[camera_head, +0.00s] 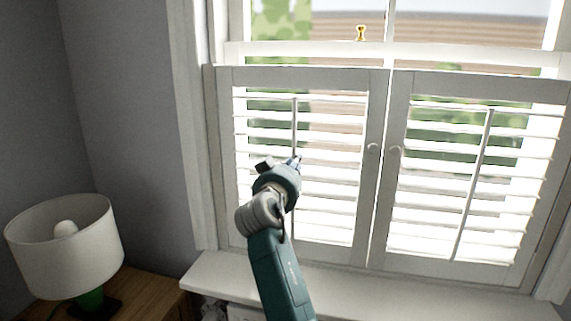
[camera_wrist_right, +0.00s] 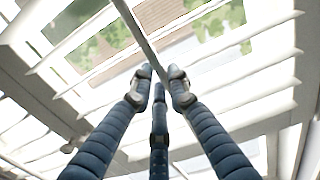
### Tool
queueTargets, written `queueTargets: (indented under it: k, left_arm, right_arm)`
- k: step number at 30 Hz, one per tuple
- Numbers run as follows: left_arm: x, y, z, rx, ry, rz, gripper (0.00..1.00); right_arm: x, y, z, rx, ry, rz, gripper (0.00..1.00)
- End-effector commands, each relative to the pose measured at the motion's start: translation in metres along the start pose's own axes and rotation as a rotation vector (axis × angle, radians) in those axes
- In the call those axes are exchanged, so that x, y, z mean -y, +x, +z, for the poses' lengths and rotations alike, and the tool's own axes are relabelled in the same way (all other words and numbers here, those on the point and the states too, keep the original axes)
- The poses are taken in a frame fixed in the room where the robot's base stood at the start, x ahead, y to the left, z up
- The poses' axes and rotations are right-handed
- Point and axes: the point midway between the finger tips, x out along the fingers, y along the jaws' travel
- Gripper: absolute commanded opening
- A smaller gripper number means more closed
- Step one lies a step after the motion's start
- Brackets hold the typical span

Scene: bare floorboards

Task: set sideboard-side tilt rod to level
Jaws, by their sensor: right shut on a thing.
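The left shutter panel (camera_head: 226,160), nearer the wooden sideboard (camera_head: 150,292), carries a thin upright tilt rod (camera_head: 294,125). The rod also shows in the right wrist view (camera_wrist_right: 138,32), running down to the fingertips. My right gripper (camera_head: 295,161) is at the rod about halfway down the panel. In the wrist view its fingers (camera_wrist_right: 160,76) are closed together on the rod. The slats (camera_head: 335,142) stand open, with the outside showing between them; their exact angle is hard to judge. The fingers hide part of the rod. My left gripper is out of view.
The right shutter panel (camera_head: 398,180) has its own tilt rod (camera_head: 473,185). Two round knobs sit on the meeting stiles. A white lamp (camera_head: 65,245) stands on the sideboard at left. The white sill (camera_head: 380,296) runs below the shutters.

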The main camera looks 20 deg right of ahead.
Motion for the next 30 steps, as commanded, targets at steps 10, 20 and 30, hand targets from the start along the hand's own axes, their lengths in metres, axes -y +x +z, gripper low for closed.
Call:
queueTargets:
  k: [10, 20, 30]
  left_arm:
    - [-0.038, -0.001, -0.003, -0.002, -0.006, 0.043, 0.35]
    - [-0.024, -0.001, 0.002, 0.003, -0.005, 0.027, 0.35]
    - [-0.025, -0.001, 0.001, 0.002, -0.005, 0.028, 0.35]
  right_arm:
    - [0.003, -0.001, -0.002, -0.003, 0.002, -0.006, 0.35]
    - [0.003, -0.001, -0.021, -0.005, 0.005, -0.006, 0.35]
    - [0.004, 0.0, -0.084, -0.003, 0.004, -0.006, 0.35]
